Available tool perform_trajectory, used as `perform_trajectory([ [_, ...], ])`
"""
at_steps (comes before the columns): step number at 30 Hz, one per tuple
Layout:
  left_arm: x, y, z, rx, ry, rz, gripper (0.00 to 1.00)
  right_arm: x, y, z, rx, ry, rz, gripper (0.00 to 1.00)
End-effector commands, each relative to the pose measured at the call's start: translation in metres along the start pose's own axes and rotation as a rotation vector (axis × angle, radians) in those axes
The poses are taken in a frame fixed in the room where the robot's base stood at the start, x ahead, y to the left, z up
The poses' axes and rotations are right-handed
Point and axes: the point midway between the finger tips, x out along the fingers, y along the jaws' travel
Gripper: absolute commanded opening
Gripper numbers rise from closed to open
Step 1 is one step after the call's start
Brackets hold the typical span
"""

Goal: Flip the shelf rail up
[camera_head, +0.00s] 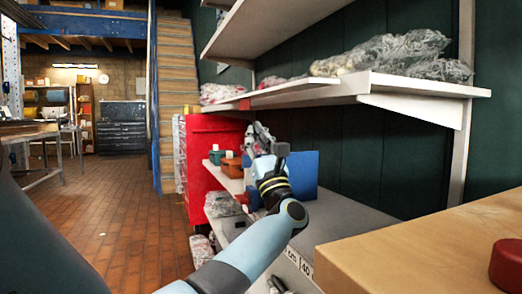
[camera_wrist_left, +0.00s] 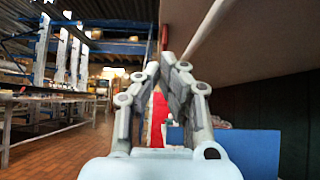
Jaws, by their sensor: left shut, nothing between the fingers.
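The white shelf (camera_head: 425,87) stands out from the dark green wall, with a long pale rail-like strip (camera_head: 300,88) along its front edge. A small red piece (camera_head: 243,104) sits near the strip's far end. I cannot tell for sure whether this strip is the shelf rail or how far it is tilted. My left gripper (camera_head: 255,132) is below the strip's far part, shut and empty, apparently apart from it. In the left wrist view the gripper's fingers (camera_wrist_left: 164,62) point forward beside the shelf's pale underside (camera_wrist_left: 250,40). My right gripper is not in view.
Plastic-wrapped goods (camera_head: 385,52) lie on the shelf. A lower shelf holds a blue panel (camera_head: 304,172), an orange box (camera_head: 231,167) and a green item (camera_head: 216,155). A red cabinet (camera_head: 200,150) stands behind. A wooden top (camera_head: 430,245) with a red round object (camera_head: 507,262) is at right. The brick floor (camera_head: 125,225) is open at left.

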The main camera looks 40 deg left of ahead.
Motion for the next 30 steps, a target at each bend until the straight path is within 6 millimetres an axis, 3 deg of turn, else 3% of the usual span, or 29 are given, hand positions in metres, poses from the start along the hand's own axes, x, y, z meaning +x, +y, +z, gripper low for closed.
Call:
perform_trajectory([
  [3, 0.025, 0.000, 0.001, 0.000, -0.003, 0.001, 0.00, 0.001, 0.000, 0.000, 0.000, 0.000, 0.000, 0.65],
  [9, 0.045, 0.000, 0.021, -0.001, -0.001, 0.000, 0.00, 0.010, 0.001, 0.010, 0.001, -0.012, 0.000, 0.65],
  [30, 0.053, 0.001, 0.030, 0.010, 0.000, -0.010, 0.00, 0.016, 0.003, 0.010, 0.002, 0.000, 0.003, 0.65],
])
